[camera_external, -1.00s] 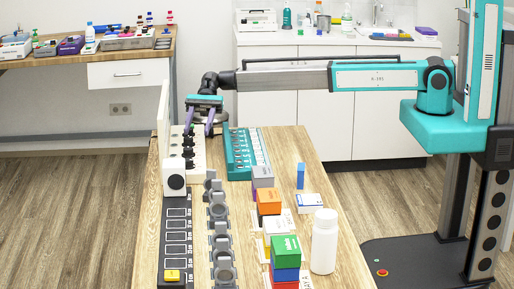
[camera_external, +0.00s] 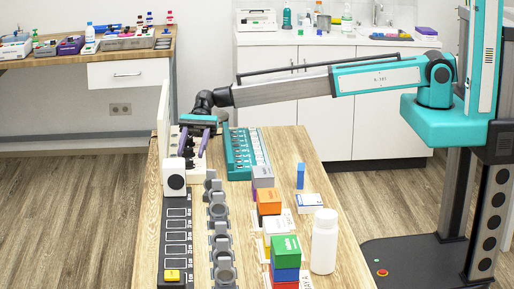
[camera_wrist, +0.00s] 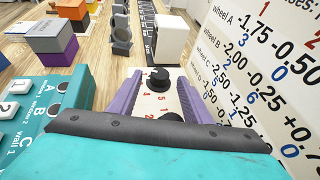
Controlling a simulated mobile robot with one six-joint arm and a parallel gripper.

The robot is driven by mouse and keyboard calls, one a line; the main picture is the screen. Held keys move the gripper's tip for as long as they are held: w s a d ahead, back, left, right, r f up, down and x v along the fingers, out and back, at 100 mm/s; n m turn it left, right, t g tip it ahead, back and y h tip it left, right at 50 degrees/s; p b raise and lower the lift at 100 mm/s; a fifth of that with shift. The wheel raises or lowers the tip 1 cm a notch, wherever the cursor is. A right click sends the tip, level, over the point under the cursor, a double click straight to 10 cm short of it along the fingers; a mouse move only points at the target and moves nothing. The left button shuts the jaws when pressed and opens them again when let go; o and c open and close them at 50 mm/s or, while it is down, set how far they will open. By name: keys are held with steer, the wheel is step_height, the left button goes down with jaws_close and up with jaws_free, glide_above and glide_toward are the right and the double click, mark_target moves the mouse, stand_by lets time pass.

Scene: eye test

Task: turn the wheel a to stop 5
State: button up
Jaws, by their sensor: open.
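A white panel (camera_wrist: 151,102) with black knobs and printed digits lies below my gripper in the wrist view. One black knob (camera_wrist: 158,78) shows between the two purple fingertips, with red digits near it. A second black knob (camera_wrist: 171,117) is closer and partly hidden by my gripper's edge. No letter is legible by either knob, so I cannot tell which is wheel a. My gripper (camera_wrist: 158,80) is open, with a finger on each side of the farther knob and gaps visible. In the external view my gripper (camera_external: 193,150) hangs over the panel and hides most knobs.
A white board (camera_wrist: 262,60) listing wheels and numbers stands on the right in the wrist view. A teal block (camera_external: 238,153) with labelled buttons lies right of the panel. A white box (camera_external: 174,177) with a black disc stands nearer, beside grey rings (camera_external: 220,240). Coloured boxes (camera_external: 285,248) stand further right.

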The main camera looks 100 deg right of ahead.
mark_target(188, 159)
steer(key=shift+p+x, duration=0.3)
steer(key=shift+x, duration=1.3)
steer(key=shift+w, duration=0.1)
steer(key=c, duration=1.1)
